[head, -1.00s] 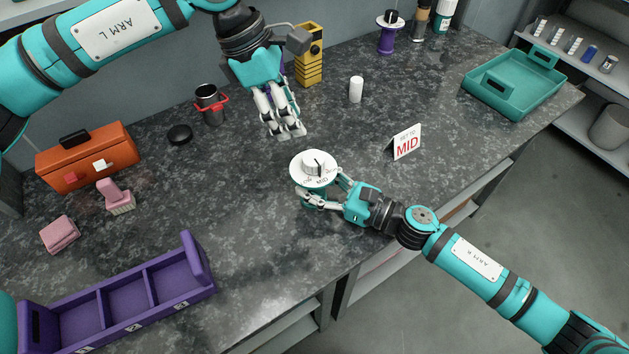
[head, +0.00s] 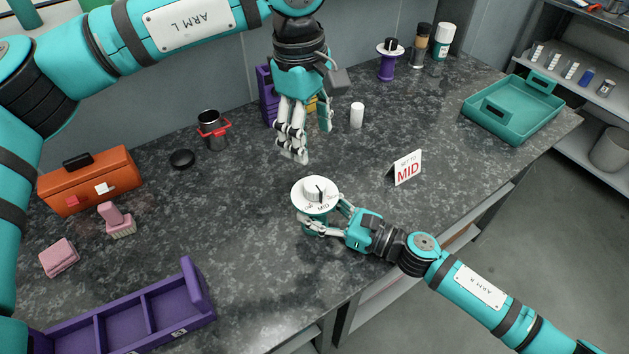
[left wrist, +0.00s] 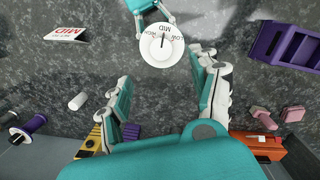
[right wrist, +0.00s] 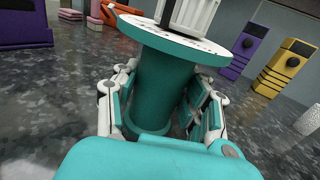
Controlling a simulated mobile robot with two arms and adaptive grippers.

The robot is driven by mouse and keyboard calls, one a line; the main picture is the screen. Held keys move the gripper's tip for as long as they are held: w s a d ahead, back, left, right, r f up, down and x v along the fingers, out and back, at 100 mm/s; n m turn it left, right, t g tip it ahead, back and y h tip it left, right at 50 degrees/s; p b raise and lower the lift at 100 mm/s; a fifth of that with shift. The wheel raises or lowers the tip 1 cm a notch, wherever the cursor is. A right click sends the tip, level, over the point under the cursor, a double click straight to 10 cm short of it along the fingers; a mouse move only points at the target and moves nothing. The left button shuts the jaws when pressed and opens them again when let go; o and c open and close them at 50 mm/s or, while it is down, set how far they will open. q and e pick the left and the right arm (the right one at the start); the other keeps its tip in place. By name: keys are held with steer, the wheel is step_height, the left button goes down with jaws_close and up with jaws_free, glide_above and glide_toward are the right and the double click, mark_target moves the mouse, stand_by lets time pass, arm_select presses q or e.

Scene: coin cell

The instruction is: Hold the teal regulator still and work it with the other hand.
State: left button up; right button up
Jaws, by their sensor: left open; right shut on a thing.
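The teal regulator (head: 316,211) stands upright on the counter, with a white dial plate and a white knob (head: 316,190) on top. The plate carries lettering, including MID. My right gripper (head: 322,216) is shut on the regulator's teal body, which the right wrist view (right wrist: 163,90) shows between its fingers. My left gripper (head: 304,150) is open and empty, pointing down above and behind the regulator, apart from the knob. In the left wrist view the dial (left wrist: 162,45) lies ahead, between and beyond the open fingers. A standing card (head: 406,168) reads SET TO MID.
A white cylinder (head: 357,115) and a yellow block (left wrist: 92,143) stand behind. A metal cup with a red band (head: 212,130), black puck (head: 182,160) and orange toolbox (head: 90,180) are left. A purple tray (head: 193,318) is front left, a teal tray (head: 515,108) back right.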

mark_target(314, 183)
arm_select(q)
steer(key=f, duration=0.3)
steer(key=f+m, duration=0.1)
steer(key=f, duration=0.3)
steer(key=f+m+y, duration=0.1)
steer(key=f, duration=0.3)
steer(key=shift+s+d+f, duration=0.1)
steer(key=shift+d+f, duration=0.05)
steer(key=shift+d, duration=0.15)
steer(key=c, duration=1.2)
